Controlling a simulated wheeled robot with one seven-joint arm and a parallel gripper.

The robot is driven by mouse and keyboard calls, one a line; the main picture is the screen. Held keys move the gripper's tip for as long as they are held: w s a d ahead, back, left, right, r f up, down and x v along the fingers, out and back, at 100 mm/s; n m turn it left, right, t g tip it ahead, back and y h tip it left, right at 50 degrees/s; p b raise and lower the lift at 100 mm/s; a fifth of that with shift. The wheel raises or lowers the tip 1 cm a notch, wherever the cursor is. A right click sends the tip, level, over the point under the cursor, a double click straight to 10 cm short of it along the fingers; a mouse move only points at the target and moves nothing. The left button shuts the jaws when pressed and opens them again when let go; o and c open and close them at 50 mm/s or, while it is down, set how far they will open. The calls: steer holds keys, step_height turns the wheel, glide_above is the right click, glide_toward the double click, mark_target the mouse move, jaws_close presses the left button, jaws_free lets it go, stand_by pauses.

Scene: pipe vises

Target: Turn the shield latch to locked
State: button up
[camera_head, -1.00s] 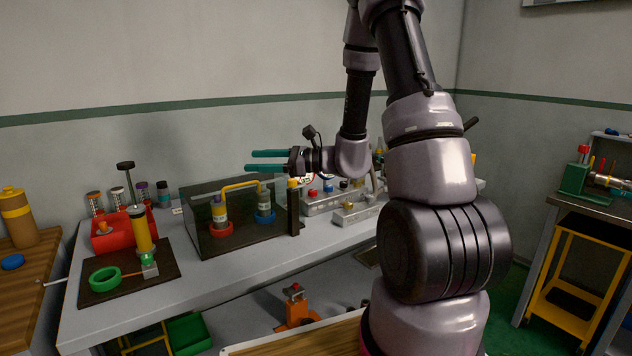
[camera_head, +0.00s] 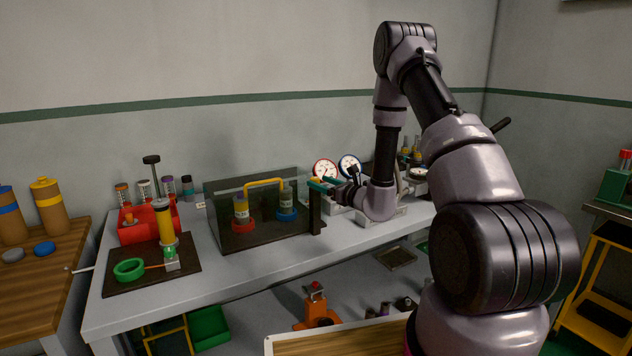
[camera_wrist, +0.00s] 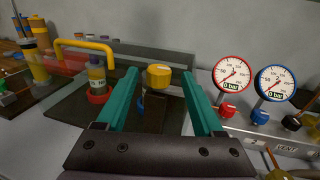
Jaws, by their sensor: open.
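The shield (camera_head: 225,203) is a clear panelled guard with a yellow handle (camera_head: 264,182), standing on the bench over two bottles. A dark post (camera_head: 315,215) stands at its right end. The yellow latch knob (camera_wrist: 159,76) shows in the wrist view, with a white mark on its face; in the head view my gripper hides it. My gripper (camera_head: 318,186) is open at the post's top, its teal fingers pointing left. In the wrist view the fingers (camera_wrist: 158,85) lie on either side of the knob with visible gaps. I cannot tell whether the latch is locked.
A red-rimmed gauge (camera_wrist: 232,75) and a blue-rimmed gauge (camera_wrist: 274,83) stand on a metal block right of my gripper. At the left are a red box (camera_head: 145,222) and a dark mat (camera_head: 120,279) with a green ring.

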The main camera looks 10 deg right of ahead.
mark_target(318, 181)
steer(key=shift+x, duration=1.55)
steer(key=shift+s, duration=0.1)
jaws_close()
